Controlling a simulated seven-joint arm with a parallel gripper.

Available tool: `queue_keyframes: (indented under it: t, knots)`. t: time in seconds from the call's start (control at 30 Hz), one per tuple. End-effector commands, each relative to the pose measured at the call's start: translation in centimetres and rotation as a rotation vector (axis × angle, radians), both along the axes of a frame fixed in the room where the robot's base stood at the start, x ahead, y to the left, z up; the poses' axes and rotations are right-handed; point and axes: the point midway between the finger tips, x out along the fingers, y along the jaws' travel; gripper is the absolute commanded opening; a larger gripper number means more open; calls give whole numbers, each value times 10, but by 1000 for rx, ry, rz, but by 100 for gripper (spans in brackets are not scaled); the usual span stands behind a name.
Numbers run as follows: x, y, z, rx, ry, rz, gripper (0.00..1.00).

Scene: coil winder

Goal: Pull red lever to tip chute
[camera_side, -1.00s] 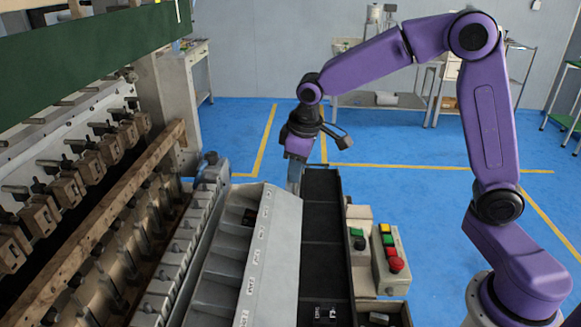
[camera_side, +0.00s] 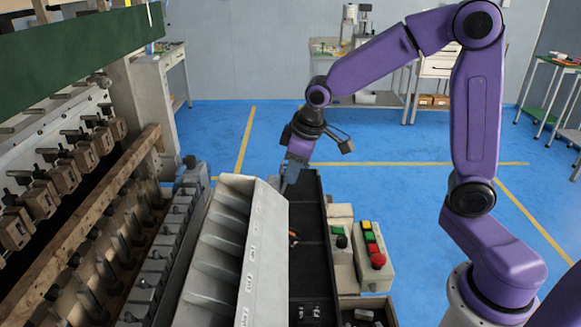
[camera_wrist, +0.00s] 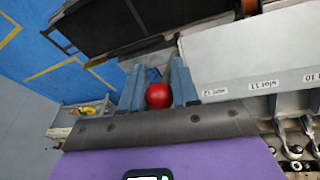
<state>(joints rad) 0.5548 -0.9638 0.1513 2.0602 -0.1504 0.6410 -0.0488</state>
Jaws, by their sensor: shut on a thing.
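The red lever's round knob (camera_wrist: 159,95) sits between the two blue-grey fingers of my gripper (camera_wrist: 157,68) in the wrist view. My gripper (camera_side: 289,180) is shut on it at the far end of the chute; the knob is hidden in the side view. The long pale grey chute (camera_side: 262,255) is tilted, its divided compartments facing up and left. Its labelled face also shows in the wrist view (camera_wrist: 235,65). The compartments I can see look empty.
A black divided tray (camera_side: 312,250) lies along the chute's right side, with small pieces in it. A button box (camera_side: 370,255) with a red mushroom button stands to its right. The winding machine with clamps (camera_side: 60,190) fills the left. Blue floor is open behind.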

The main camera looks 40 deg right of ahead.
Motion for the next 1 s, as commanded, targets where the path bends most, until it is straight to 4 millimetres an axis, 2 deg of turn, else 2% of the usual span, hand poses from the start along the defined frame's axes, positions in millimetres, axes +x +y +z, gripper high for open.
queue_keyframes:
  t: [0.03, 0.47, 0.5, 0.57, 0.87, 1.0]
  knots:
    - [-4, -7, -6, -16, 21, -4, 0]
    - [-4, -9, -7, -19, 24, -7, 0]
    - [-4, -9, -7, -19, 24, -7, 33]
    - [-4, -9, -7, -17, 23, -8, 52]
    - [-3, -5, -4, -10, 13, -4, 53]
    - [-4, -4, 5, -7, 9, -4, 53]
